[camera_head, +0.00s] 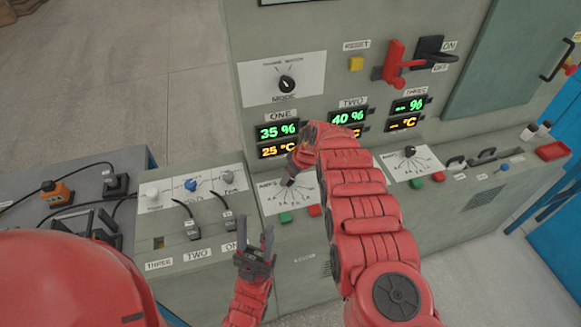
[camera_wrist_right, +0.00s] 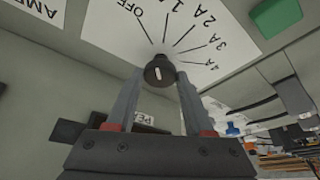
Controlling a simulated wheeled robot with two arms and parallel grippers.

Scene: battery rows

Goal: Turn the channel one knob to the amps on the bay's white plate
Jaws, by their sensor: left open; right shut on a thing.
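The channel one knob (camera_wrist_right: 159,71) is a small black dial on a white plate (camera_wrist_right: 215,20) marked OFF and 1A to 4A. In the head view the knob (camera_head: 288,182) sits below the ONE display. My right gripper (camera_wrist_right: 159,84) is shut on it, one finger on each side; the knob's exact setting is hard to tell. My left gripper (camera_head: 256,252) is open and empty, in front of the console near the bay labelled ONE (camera_head: 233,247). White plates with small writing lie behind the bays; the amps figure is too small to read surely.
A green button (camera_head: 285,218) and a red button (camera_head: 314,210) sit just below the dial. Another dial (camera_head: 409,151) is to the right. A mode knob (camera_head: 287,84), yellow reset button (camera_head: 356,64) and red lever (camera_head: 395,62) are on the upright panel. Cables run at the left.

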